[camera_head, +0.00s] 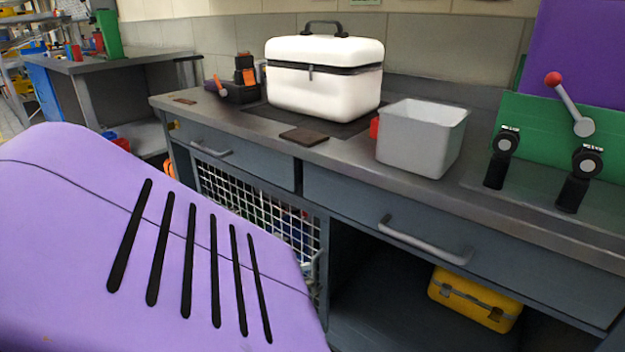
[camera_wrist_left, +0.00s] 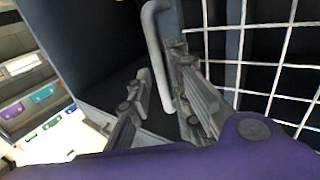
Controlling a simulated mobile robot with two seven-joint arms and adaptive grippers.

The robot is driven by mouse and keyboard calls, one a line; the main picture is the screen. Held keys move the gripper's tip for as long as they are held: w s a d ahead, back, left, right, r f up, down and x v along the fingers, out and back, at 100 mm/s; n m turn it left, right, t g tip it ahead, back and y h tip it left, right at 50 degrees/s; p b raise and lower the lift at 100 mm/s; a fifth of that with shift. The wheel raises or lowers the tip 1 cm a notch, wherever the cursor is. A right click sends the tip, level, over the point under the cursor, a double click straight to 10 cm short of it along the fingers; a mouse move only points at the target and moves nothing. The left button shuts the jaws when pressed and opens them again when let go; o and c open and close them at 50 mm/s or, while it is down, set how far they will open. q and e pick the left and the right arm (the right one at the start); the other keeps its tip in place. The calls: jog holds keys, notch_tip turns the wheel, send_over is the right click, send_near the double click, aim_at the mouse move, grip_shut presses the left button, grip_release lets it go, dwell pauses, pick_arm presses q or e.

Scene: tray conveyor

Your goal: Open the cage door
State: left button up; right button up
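The cage door (camera_head: 262,207) is a white wire grid in a grey frame, under the left drawer of the counter. It looks flush with the cabinet front, and its lower part is hidden behind my purple arm. Its grey bar handle (camera_head: 319,272) is on the right edge. In the left wrist view, the handle (camera_wrist_left: 157,45) runs between the two fingers of my left gripper (camera_wrist_left: 161,72), close to the finger on the mesh side. A gap shows to the other finger, so the gripper looks open around the bar. My right gripper is in neither view.
An open compartment with a yellow case (camera_head: 474,298) is right of the door. Drawer handles (camera_head: 425,240) stick out above. The counter holds a white case (camera_head: 324,85), a grey bin (camera_head: 420,145) and a lever panel (camera_head: 575,150).

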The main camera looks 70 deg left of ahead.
pick_arm(q)
jog(key=s, duration=0.8)
jog(key=shift+s, duration=0.35)
